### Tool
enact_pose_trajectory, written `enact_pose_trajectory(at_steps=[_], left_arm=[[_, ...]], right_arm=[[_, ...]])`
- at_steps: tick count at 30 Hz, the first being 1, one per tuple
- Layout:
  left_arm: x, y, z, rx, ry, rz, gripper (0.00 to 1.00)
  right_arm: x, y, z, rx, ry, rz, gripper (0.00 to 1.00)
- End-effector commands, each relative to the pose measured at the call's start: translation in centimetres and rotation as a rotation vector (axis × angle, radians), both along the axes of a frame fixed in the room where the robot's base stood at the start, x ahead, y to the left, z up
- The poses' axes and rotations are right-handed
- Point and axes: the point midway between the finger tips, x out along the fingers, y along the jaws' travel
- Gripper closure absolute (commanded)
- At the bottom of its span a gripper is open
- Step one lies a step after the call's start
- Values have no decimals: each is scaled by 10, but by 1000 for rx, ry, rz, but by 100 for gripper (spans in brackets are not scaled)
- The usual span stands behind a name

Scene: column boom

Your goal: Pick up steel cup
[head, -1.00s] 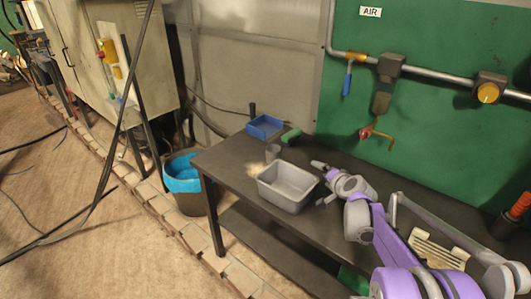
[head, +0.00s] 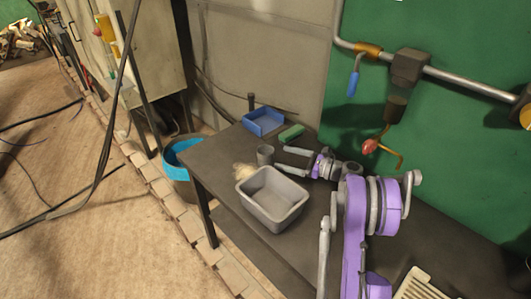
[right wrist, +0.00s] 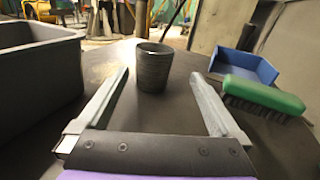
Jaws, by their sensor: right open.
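The steel cup (head: 265,155) is a small dark grey cylinder standing upright on the dark table, behind the grey bin. In the right wrist view the cup (right wrist: 153,67) stands just beyond and between the two fingertips, nearer the left one. My right gripper (head: 281,158) is open and empty, low over the table, with its fingers pointing left toward the cup. Its two spread fingers also show in the right wrist view (right wrist: 160,78). No contact with the cup is visible. My left gripper is not in view.
The grey bin (head: 246,207) stands in front of the cup, with a pale fluffy clump (head: 243,170) beside it. A green brush (head: 291,133) and a blue tray (head: 278,122) lie behind. A blue-lined bucket (head: 170,157) stands on the floor left of the table (head: 210,165).

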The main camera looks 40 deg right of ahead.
Motion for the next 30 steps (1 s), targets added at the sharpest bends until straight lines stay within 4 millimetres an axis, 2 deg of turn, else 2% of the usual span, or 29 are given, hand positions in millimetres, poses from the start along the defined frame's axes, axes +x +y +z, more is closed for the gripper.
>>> enact_pose_trajectory(at_steps=[4,7,15,22,30], left_arm=[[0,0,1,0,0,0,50],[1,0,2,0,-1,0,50],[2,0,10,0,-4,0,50],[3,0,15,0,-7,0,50],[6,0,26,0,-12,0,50]], right_arm=[[-3,6,0,58,0,36,0],[3,11,0,65,1,43,0],[39,32,1,64,1,42,0],[55,41,1,63,1,40,0],[88,59,1,62,0,40,0]])
